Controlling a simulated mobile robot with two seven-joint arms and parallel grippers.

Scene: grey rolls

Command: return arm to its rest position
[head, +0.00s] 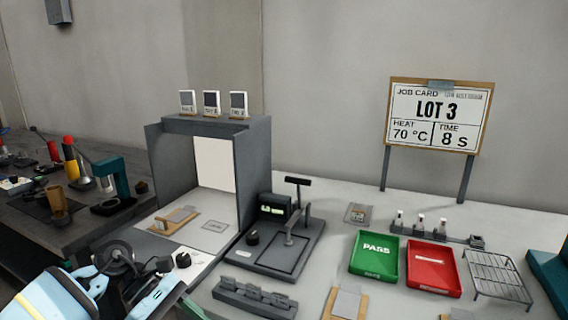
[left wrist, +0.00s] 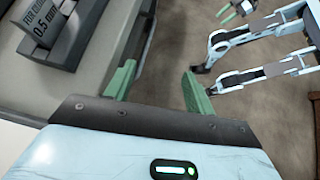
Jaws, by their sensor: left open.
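My left arm (head: 85,295) enters the head view at the lower left, in front of the grey booth; its fingers are mostly out of that view. In the left wrist view my left gripper (left wrist: 158,86) has its two green fingers wide apart with nothing between them. It is beside the edge of the grey bench (left wrist: 105,55), over the floor.
A press (head: 275,245), a grey slotted block (head: 255,298), a green PASS tray (head: 375,271), a red tray (head: 433,283) and a wire rack (head: 497,277) stand on the bench. The job card (head: 436,117) stands behind.

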